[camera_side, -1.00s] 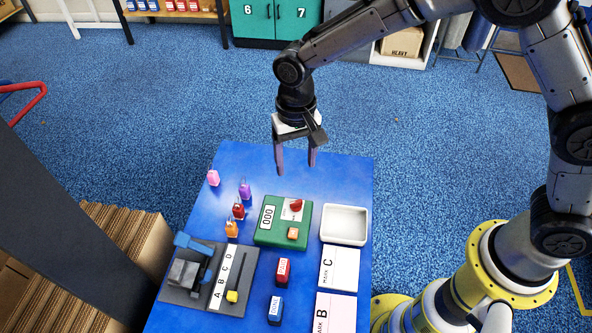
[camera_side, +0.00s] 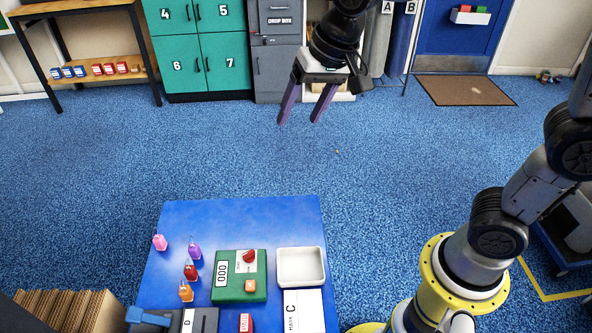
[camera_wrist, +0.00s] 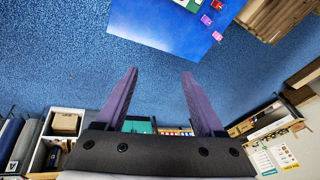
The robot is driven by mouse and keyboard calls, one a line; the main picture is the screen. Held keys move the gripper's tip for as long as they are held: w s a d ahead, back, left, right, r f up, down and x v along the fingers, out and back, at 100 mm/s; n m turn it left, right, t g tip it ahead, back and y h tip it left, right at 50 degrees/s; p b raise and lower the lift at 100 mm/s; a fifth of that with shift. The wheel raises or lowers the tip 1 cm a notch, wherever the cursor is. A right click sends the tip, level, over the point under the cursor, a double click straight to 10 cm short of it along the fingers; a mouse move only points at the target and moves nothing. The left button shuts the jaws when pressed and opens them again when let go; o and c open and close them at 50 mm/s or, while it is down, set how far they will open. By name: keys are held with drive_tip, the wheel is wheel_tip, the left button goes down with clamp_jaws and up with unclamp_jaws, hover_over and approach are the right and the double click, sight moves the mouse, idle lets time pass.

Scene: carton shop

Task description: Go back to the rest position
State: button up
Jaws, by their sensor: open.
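My gripper (camera_side: 300,118) is open and empty, with two purple fingers apart. In the side view it hangs in the air above the floor behind the blue table (camera_side: 185,215), well clear of it. In the wrist view the gripper (camera_wrist: 158,75) also shows spread fingers with nothing between them, and the blue table (camera_wrist: 165,25) is at the top.
On the table are a green board (camera_side: 228,292), a white tray (camera_side: 280,270), a card marked C (camera_side: 312,310) and several small coloured bottles (camera_side: 195,251). Green lockers (camera_side: 190,50) and a grey drop box (camera_side: 280,60) stand at the back. The floor between is clear.

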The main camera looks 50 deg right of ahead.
drive_tip(key=s+d+r+n+t, duration=0.1)
drive_tip(key=s+d, duration=0.2)
drive_tip(key=s, duration=0.3)
drive_tip(key=s+d+r+t, duration=0.1)
drive_tip(key=s+d+r, duration=0.1)
drive_tip(key=s+d, duration=0.35)
drive_tip(key=s+f+n, duration=0.4)
drive_tip(key=s+f, duration=0.1)
drive_tip(key=s, duration=0.2)
drive_tip(key=shift+s+a+g+h, duration=0.3)
drive_tip(key=shift+s+a+h, duration=0.1)
drive_tip(key=shift+a, duration=0.05)
idle(0.5)
